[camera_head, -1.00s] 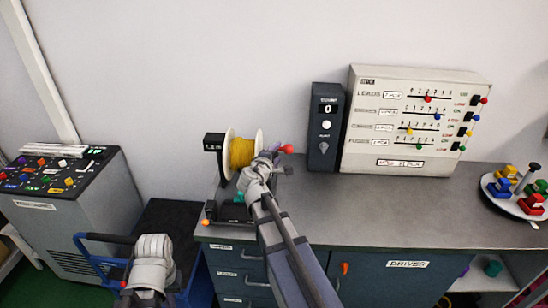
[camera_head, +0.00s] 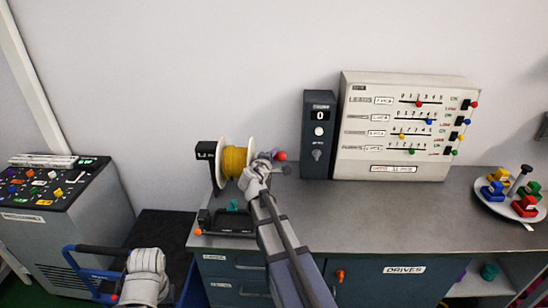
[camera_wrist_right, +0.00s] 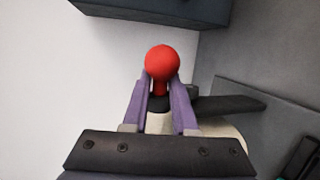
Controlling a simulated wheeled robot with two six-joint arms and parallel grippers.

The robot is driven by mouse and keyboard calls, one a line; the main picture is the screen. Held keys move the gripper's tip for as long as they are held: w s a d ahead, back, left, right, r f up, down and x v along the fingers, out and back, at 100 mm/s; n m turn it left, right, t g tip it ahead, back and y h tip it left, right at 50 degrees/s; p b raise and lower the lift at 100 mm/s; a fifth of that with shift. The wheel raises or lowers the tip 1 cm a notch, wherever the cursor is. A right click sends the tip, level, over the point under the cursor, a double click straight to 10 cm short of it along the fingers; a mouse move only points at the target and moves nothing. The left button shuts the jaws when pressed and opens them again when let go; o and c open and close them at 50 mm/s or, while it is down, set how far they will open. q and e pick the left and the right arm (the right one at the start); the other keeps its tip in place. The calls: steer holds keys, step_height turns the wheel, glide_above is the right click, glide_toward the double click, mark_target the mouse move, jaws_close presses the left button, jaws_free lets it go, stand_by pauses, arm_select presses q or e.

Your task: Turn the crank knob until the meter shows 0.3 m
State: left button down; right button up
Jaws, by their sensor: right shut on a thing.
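The red crank knob (camera_head: 280,156) sits on the crank at the right side of the yellow spool (camera_head: 234,161), on the bench. My right gripper (camera_wrist_right: 160,95) is shut on the crank knob (camera_wrist_right: 162,62), its two purple fingers on either side just below the red ball. In the head view my right gripper (camera_head: 262,165) hides much of the crank. The meter (camera_head: 206,150) is a dark box at the spool's upper left; its reading is too small to make out surely. My left gripper (camera_head: 118,290) is low at the left, near a blue cart; its fingers are hardly visible.
A dark box showing 0 (camera_head: 319,115) and a white slider panel (camera_head: 405,160) stand behind the bench top (camera_head: 370,215). A round tray (camera_head: 494,197) of coloured pieces is at the right. A console (camera_head: 60,225) and blue-handled cart (camera_head: 75,262) are at the left.

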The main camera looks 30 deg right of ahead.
jaws_close()
steer(key=shift+s+a+f+b, duration=0.3)
steer(key=shift+s+f+b, duration=0.15)
steer(key=shift+s+f, duration=0.05)
steer(key=shift+s+a+f+b, duration=0.25)
steer(key=shift+s+f+b, duration=0.2)
steer(key=shift+f, duration=0.1)
steer(key=shift+s+a+f+b, duration=0.15)
steer(key=shift+s+f+b, duration=0.1)
steer(key=shift+f+b, duration=0.4)
steer(key=shift+s+a+f+b, duration=0.15)
steer(key=shift+s+f+b, duration=0.1)
steer(key=shift+f+b, duration=0.3)
